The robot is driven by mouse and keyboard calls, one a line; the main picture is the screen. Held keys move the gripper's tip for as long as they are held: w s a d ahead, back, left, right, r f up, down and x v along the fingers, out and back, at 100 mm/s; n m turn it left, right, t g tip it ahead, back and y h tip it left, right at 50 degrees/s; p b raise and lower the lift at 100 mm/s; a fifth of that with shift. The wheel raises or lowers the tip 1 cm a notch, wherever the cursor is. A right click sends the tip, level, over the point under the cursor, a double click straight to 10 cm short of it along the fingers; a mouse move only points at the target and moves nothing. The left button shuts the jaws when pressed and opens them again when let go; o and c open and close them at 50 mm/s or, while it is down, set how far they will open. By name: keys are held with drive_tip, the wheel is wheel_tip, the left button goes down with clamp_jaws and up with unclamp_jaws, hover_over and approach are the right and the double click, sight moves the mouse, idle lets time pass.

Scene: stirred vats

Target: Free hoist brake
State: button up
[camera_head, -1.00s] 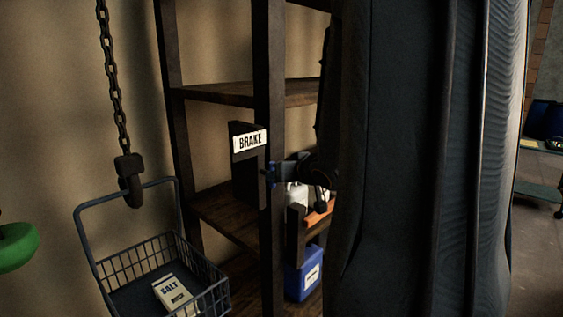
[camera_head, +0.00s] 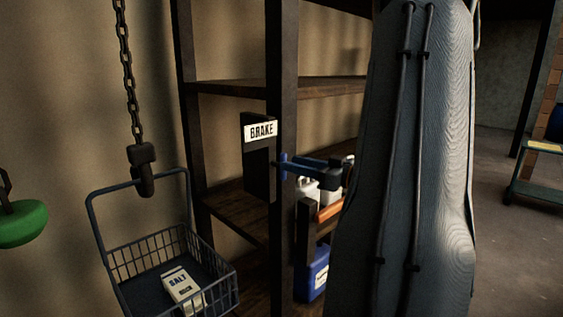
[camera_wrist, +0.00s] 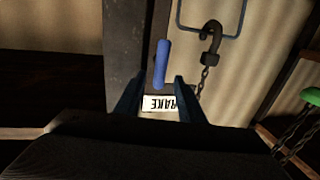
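The brake is a dark upright box (camera_head: 258,172) with a white BRAKE label (camera_head: 260,131), mounted by the dark shelf post. A short blue handle (camera_head: 283,166) shows at its right side. In the wrist view the blue handle (camera_wrist: 161,65) stands near and partly between my fingertips, with the label (camera_wrist: 160,103) upside down behind it. My gripper (camera_head: 310,167) comes in from the right at the handle. In the wrist view my gripper (camera_wrist: 157,85) has its fingers apart, with gaps on both sides of the handle. Contact is not visible.
A chain hook (camera_head: 142,165) and a wire basket (camera_head: 133,268) with a salt box (camera_head: 182,288) hang at left, near a green object (camera_head: 22,224). Shelves (camera_head: 235,212) hold white containers, an orange bar (camera_head: 330,211) and a blue canister (camera_head: 314,272). My arm covers the right middle.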

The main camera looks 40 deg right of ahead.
drive_tip(key=shift+p+x, duration=0.5)
drive_tip(key=shift+x, duration=1.85)
clamp_jaws()
